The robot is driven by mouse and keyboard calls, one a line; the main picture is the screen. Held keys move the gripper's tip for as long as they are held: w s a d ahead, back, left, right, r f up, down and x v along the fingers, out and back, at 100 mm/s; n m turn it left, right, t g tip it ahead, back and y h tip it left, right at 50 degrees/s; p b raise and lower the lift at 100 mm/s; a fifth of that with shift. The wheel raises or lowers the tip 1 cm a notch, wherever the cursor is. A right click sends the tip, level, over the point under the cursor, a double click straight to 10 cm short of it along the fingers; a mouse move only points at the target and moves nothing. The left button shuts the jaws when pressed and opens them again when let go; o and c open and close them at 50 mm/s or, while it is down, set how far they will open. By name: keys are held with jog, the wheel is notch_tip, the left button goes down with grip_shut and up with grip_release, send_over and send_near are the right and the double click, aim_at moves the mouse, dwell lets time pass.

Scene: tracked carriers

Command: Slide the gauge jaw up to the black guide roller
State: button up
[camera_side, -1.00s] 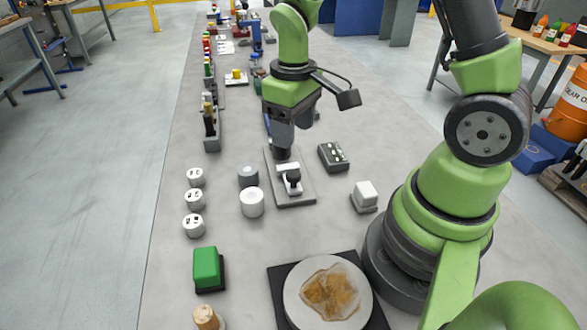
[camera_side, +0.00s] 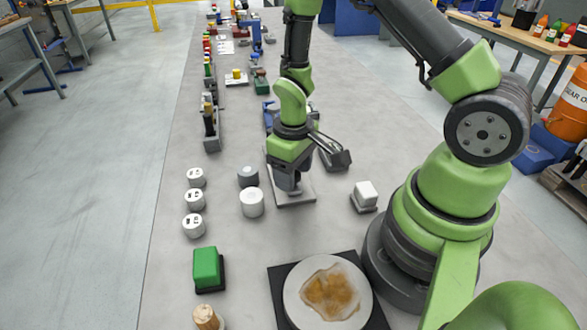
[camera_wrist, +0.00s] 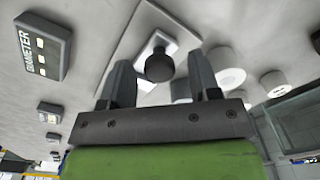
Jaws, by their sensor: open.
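The gauge's grey plate (camera_side: 296,198) lies under my gripper (camera_side: 287,188) in the side view, which hides most of it. In the wrist view my gripper (camera_wrist: 158,64) is open, with its fingers apart on either side of the black roller (camera_wrist: 159,66). A white gauge piece (camera_wrist: 155,42) shows just beyond the roller on the plate (camera_wrist: 122,48). Another pale part lies lower, partly hidden by the gripper. I cannot tell whether the jaw touches the roller, nor whether the fingers touch either part.
A dark box marked DIAMETER (camera_wrist: 40,47) stands left of the plate in the wrist view. A white cylinder (camera_side: 252,203) and a grey one (camera_side: 248,177) stand left of the plate in the side view. A white block (camera_side: 365,194) stands to the right.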

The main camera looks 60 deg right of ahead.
jog(key=shift+c, duration=0.5)
grip_shut()
jog(key=shift+w+d, duration=1.35)
jog(key=shift+o, duration=0.5)
grip_release()
notch_tip(320, 180, up, 10)
